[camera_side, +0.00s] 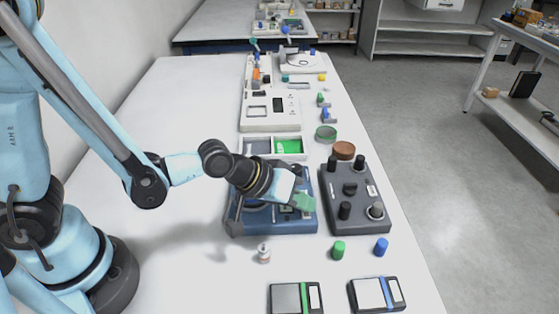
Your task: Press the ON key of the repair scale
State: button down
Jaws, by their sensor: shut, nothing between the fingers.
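My gripper (304,203) is shut and empty, with green fingertips pointing down and to the right over the right part of a blue boxy device (240,225). My wrist and hand cover much of its top, including its left and middle parts. A few small light key-like marks show beside the fingertips. I cannot tell whether the fingertips touch it. No label names the repair scale, and I cannot read an ON key. Two flat pocket scales lie at the front, one with a green stripe (287,298) and one with a blue stripe (369,293).
A dark grey box with black knobs (333,210) stands close right of the blue device. A small white bottle (264,254), a green cap (338,249) and a blue cap (381,246) stand in front. Behind are a two-part tray (273,157) and a white instrument (255,122). The table's left is clear.

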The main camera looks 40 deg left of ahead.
jog(key=shift+r, duration=0.75)
notch_tip(320, 180, up, 5)
dwell(0.7)
dwell(0.4)
jog(key=a, duration=0.3)
jog(key=s+a+r+y, duration=0.1)
jog(key=a, duration=0.2)
jog(key=a+r+m+y, duration=0.1)
jog(key=a, duration=0.2)
jog(key=shift+s+r, duration=0.2)
jog(key=shift+s, duration=0.15)
jog(key=s+a+r+m+y, duration=0.1)
jog(key=s+a+y, duration=0.2)
jog(key=a, duration=0.5)
jog(key=shift+s+a+r+g, duration=0.2)
jog(key=shift+s+g, duration=0.2)
jog(key=shift+s, duration=0.5)
